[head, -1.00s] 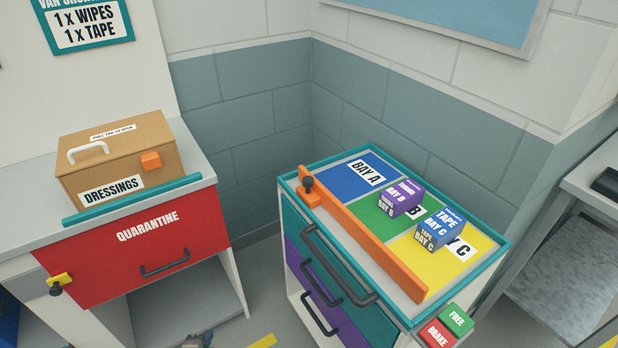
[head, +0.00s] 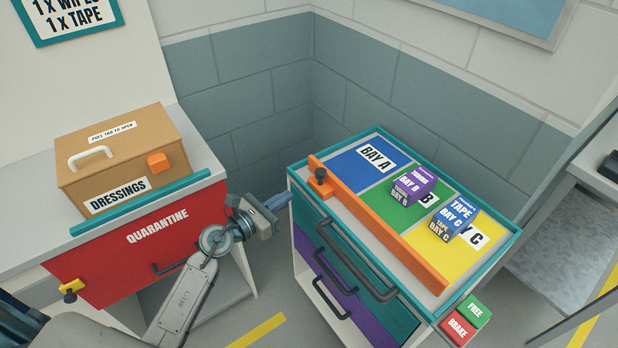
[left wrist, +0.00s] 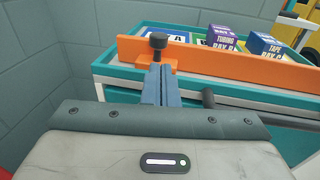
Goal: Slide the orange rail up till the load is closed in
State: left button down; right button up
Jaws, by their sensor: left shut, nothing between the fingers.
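The orange rail (head: 385,228) stands along the near side of the cart top, with a dark knob (head: 321,176) on an orange block at its left end. Behind it, a purple tubing box (head: 413,186) sits on the green bay B and a blue tape box (head: 455,218) sits on the yellow bay C. My left gripper (head: 283,202) is shut and empty, just left of the cart's near-left corner. In the left wrist view its fingers (left wrist: 161,86) point toward the knob (left wrist: 158,42) and the orange rail (left wrist: 220,50). I cannot tell whether they touch. My right gripper is out of view.
The teal cart (head: 405,300) has drawers with dark handles and green FREE and red BRAKE blocks (head: 467,320) at its near-right corner. At left, a dressings box (head: 125,160) stands on a counter above a red quarantine drawer (head: 150,243). A grey bench stands at right.

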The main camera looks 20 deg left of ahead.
aim_at(317, 176)
pick_arm(q)
jog(key=p+x, duration=0.2)
jog(key=x, duration=0.7)
jog(key=shift+w, duration=0.1)
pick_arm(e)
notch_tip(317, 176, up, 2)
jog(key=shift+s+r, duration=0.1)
pick_arm(q)
jog(key=shift+w+d, duration=0.15)
jog(key=shift+d, duration=0.05)
jog(key=x, duration=0.3)
jog(key=d+b+x, duration=0.1)
jog(key=x, duration=0.5)
jog(key=shift+d+r, duration=0.2)
jog(key=shift+d, duration=0.15)
jog(key=x, duration=0.2)
jog(key=b+x, duration=0.1)
jog(key=x, duration=0.1)
jog(key=b+x, duration=0.1)
jog(key=x, duration=0.1)
jog(key=shift+d+r, duration=0.25)
jog(key=shift+d, duration=0.35)
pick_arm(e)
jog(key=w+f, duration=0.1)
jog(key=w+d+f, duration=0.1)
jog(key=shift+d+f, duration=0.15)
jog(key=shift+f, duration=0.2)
